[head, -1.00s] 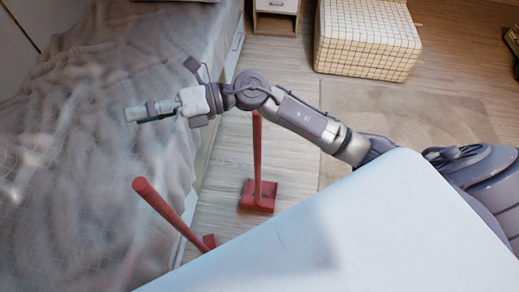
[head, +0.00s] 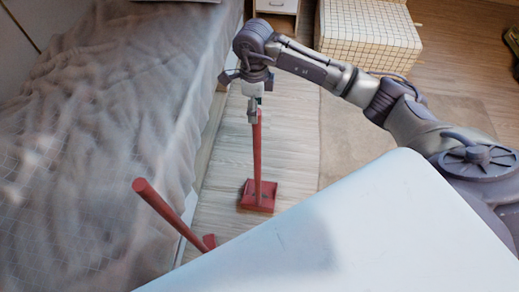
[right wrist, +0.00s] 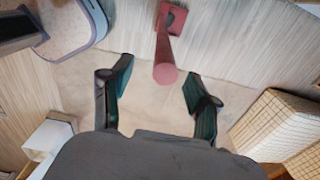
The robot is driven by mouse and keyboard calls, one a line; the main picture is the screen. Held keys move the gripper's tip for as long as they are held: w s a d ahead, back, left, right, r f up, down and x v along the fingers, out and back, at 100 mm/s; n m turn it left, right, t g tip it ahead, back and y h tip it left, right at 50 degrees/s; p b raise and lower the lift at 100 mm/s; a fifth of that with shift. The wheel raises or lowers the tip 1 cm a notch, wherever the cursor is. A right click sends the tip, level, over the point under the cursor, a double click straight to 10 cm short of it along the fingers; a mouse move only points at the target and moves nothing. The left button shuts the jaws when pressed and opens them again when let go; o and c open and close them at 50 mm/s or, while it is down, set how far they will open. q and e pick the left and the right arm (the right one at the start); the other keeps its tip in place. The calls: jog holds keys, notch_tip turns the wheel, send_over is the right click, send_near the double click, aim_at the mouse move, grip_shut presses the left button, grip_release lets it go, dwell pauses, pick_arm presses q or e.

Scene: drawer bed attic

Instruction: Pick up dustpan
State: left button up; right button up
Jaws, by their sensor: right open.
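The red dustpan (head: 258,194) stands on the wood floor beside the bed, its long handle upright. My right gripper (head: 252,112) points down at the top of this handle. In the right wrist view my right gripper (right wrist: 160,75) is open, and the round handle end of the dustpan (right wrist: 166,74) shows between the fingertips. I cannot tell whether the handle is inside the jaws or just below them; no finger visibly touches it. A second red long-handled tool (head: 165,208) leans nearer the bed, its lower end partly hidden. My left gripper is not in view.
The bed (head: 90,130) with a grey cover fills the left side. A checked ottoman (head: 368,32) and a white cabinet (head: 277,6) stand at the back. A beige rug (head: 345,135) lies right of the dustpan. My own white body covers the lower right.

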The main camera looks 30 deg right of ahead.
notch_tip(320, 180, down, 7)
jog(key=shift+w+d+p, duration=0.2)
jog(key=shift+d+p, duration=0.1)
jog(key=shift+p, duration=0.15)
grip_shut()
dwell(0.3)
